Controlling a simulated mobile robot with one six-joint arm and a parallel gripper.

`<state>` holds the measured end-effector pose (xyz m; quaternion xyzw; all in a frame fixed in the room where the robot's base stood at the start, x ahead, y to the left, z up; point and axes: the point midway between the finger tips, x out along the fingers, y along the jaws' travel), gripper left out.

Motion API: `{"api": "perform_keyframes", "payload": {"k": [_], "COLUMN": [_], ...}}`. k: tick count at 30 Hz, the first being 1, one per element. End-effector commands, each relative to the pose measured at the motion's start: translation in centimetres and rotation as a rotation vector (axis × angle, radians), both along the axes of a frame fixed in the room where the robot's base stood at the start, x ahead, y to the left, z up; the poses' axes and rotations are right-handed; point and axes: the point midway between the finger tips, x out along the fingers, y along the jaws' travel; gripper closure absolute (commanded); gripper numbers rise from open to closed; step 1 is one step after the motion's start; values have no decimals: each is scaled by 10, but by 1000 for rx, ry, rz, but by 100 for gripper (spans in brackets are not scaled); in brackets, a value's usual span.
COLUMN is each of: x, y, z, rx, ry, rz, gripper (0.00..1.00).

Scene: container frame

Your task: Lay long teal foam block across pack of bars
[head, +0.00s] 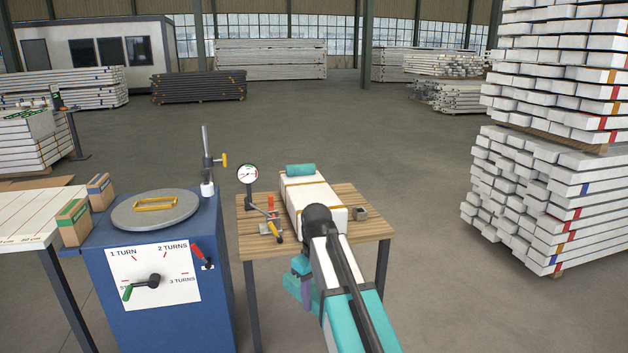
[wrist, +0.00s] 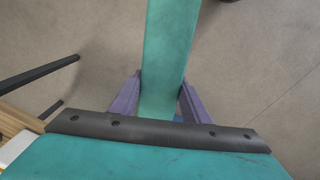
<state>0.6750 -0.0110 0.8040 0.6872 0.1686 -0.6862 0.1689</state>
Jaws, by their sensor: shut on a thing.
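The pack of bars (head: 303,198) is white with orange straps and lies lengthwise on a small wooden table. A teal foam piece (head: 300,170) lies across its far end. My gripper (head: 304,290) is low beside the table's front edge, apart from the pack. In the wrist view, its purple fingers (wrist: 160,102) are shut on a long teal foam block (wrist: 165,50), which extends past the top of the picture over the floor. My arm hides part of the pack's near end and much of the held block in the head view.
The wooden table (head: 365,228) also carries a dial gauge (head: 247,174), a small tool and a small grey box (head: 360,213). A blue cabinet (head: 155,270) with a turntable stands left. Bar stacks (head: 540,200) stand right; floor between is clear.

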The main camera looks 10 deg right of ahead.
Motion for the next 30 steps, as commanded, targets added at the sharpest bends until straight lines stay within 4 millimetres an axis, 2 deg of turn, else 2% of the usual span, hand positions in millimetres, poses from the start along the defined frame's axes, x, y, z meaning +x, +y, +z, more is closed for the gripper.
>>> {"api": "perform_keyframes", "payload": {"k": [23, 30], "x": [0, 0], "y": [12, 22], "z": [0, 0], "rx": [0, 0], "ry": [0, 0], "rz": [16, 30], "gripper": [79, 79]}}
